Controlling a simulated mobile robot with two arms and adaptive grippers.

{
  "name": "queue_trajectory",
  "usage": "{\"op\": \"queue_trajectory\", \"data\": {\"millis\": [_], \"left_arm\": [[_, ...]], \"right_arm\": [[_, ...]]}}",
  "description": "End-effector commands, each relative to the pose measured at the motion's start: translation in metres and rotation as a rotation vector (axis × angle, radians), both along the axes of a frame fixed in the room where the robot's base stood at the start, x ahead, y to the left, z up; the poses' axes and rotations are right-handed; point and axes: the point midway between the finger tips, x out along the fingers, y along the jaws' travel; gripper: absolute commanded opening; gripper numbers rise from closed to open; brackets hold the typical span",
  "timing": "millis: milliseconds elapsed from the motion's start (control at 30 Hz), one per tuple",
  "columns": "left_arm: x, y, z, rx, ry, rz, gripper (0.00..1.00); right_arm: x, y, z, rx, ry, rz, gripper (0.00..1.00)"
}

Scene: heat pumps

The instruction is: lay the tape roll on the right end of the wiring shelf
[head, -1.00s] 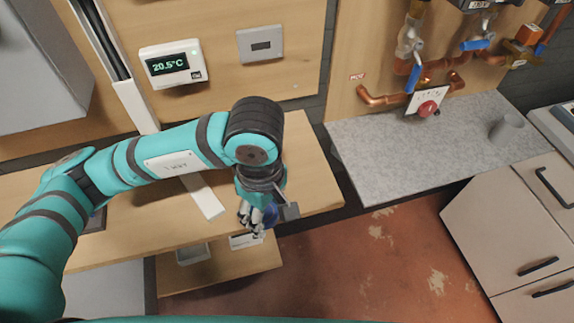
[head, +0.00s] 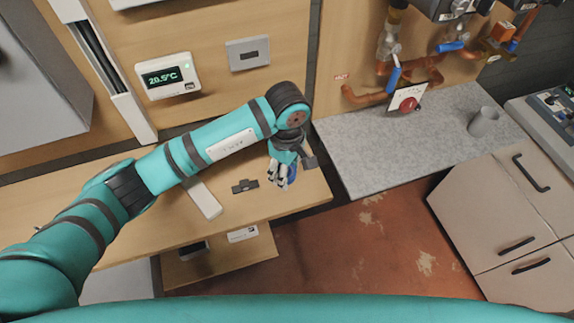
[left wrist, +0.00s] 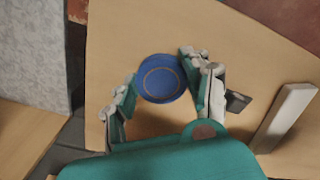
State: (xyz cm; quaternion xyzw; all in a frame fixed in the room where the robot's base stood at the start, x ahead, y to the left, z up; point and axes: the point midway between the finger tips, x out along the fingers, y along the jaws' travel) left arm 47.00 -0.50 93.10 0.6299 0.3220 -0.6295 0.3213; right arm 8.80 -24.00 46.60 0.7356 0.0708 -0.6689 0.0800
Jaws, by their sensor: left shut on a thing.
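The tape roll is a blue ring; in the head view a sliver of it (head: 292,172) shows beside the fingers of my left gripper (head: 282,178). In the left wrist view the blue tape roll (left wrist: 160,78) sits between the two fingers of my left gripper (left wrist: 159,75), which is shut on it. The wooden wiring shelf (head: 300,192) lies under the gripper, which is over its right end. The shelf's bare wood (left wrist: 240,55) also shows in the left wrist view. I cannot tell whether the roll touches the shelf. My right gripper is not in view.
A small dark part (head: 245,186) and a white trunking strip (head: 204,200) lie on the shelf left of the gripper. A lower shelf (head: 222,262) is below. A grey worktop (head: 400,150) with a grey cup (head: 484,122) stands to the right, across a gap.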

Motion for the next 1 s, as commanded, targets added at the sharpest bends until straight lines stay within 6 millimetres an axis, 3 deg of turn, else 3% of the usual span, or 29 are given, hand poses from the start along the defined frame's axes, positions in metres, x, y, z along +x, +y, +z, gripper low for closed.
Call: {"op": "queue_trajectory", "data": {"millis": [333, 367, 533, 833, 1000], "left_arm": [[0.000, 0.000, -0.005, -0.001, -0.001, -0.001, 0.20], [0.000, 0.000, -0.003, -0.001, -0.001, -0.001, 0.52], [0.000, 0.000, -0.003, 0.000, 0.000, 0.000, 0.72], [0.000, 0.000, 0.000, -0.001, 0.001, 0.000, 0.72], [0.001, 0.000, 0.016, -0.002, -0.006, -0.001, 0.72]], "right_arm": [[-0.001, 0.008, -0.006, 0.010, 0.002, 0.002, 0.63], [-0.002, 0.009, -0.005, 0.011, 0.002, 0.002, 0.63], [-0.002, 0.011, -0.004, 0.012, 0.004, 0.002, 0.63], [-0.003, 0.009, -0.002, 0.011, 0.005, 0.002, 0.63], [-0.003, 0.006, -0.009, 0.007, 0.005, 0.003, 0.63]]}}
